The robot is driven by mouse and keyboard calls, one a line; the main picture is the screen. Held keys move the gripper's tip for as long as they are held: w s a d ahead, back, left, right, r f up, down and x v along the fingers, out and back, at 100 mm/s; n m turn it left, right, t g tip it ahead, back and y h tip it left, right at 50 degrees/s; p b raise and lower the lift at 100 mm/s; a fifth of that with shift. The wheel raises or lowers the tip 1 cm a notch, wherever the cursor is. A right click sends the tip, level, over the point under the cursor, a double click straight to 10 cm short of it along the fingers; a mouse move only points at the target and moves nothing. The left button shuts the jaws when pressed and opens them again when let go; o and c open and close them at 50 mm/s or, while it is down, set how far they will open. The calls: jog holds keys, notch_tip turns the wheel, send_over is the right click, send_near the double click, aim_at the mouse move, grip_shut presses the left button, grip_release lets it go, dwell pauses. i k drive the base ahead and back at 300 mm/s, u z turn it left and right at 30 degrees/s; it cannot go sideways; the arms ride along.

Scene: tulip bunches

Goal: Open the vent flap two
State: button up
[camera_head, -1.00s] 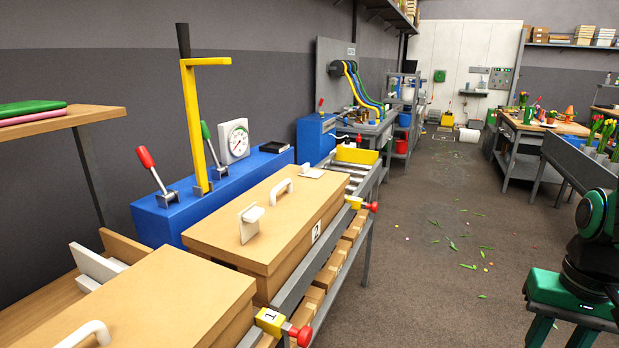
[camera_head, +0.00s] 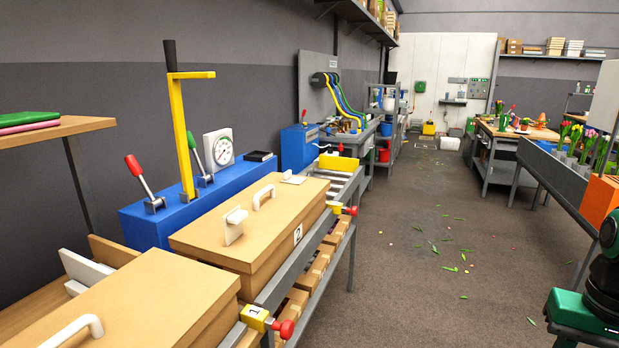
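The wooden box marked 2 (camera_head: 190,246) sits on a grey rail frame in the left half of the head view. A white upright plate with a small tab (camera_head: 234,229) stands on its lid near the left end. A small white piece (camera_head: 292,179) lies at the lid's far end. I cannot tell for sure which of them is vent flap two. A white handle (camera_head: 264,196) sits between them. My gripper is not in view; only a green and black part of my own body shows at the lower right edge.
A nearer wooden box (camera_head: 150,296) has a white handle. Yellow blocks with red knobs (camera_head: 286,329) stick out from the rail. A blue unit (camera_head: 150,226) with levers and a gauge stands behind. An orange box (camera_head: 599,203) is at right. The floor between is open, with scattered leaves.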

aim_at(288, 178)
jog(key=z, duration=0.5)
jog(key=k, duration=1.05)
jog(key=z, duration=0.35)
jog(key=i, duration=0.7)
jog(key=u, duration=0.6)
jog(key=i, duration=1.2)
jog(key=u, duration=0.5)
jog(key=i, duration=0.6)
jog(key=u, duration=0.05)
